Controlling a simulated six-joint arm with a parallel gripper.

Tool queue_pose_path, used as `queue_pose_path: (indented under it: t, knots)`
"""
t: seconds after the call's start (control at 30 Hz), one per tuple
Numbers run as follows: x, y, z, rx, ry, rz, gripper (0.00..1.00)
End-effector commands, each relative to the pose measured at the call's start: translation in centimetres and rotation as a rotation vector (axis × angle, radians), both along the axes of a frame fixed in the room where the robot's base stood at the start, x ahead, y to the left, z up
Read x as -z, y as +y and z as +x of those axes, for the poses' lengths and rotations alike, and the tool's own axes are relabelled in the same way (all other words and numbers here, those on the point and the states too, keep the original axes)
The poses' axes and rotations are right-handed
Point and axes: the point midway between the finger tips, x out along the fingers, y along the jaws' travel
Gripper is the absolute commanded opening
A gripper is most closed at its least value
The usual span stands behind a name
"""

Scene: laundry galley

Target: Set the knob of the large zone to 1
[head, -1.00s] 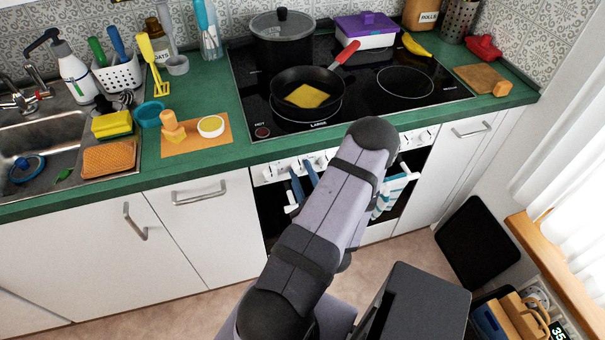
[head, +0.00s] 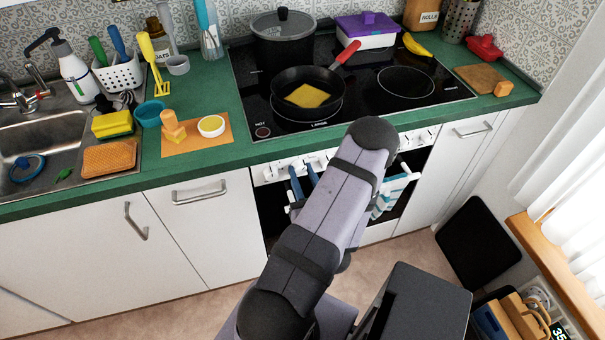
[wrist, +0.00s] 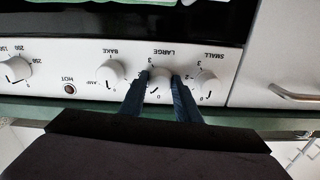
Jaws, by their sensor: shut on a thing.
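The large zone knob (wrist: 159,84) is a white dial on the white panel, under the upside-down word LARGE in the wrist view. My gripper (wrist: 160,82) has its two blue fingers on either side of it, shut on it. The fingers cover parts of the knob and its scale, and I cannot read its setting surely. In the head view my gripper (head: 303,172) reaches the front panel below the hob; my arm hides part of the panel.
In the wrist view the small zone knob (wrist: 206,86) is close on the right and the bake knob (wrist: 112,73) on the left. A frying pan (head: 307,94) stands on the hob. A striped towel (head: 391,194) hangs at the oven front.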

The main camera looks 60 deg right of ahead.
Motion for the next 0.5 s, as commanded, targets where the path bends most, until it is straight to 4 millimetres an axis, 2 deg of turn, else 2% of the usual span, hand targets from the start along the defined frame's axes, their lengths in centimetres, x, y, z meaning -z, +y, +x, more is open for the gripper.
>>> queue_pose_path:
  t: [0.5]
  knots:
    - [0.01,0.06,0.04,0.0,-0.137,0.139,0.07]
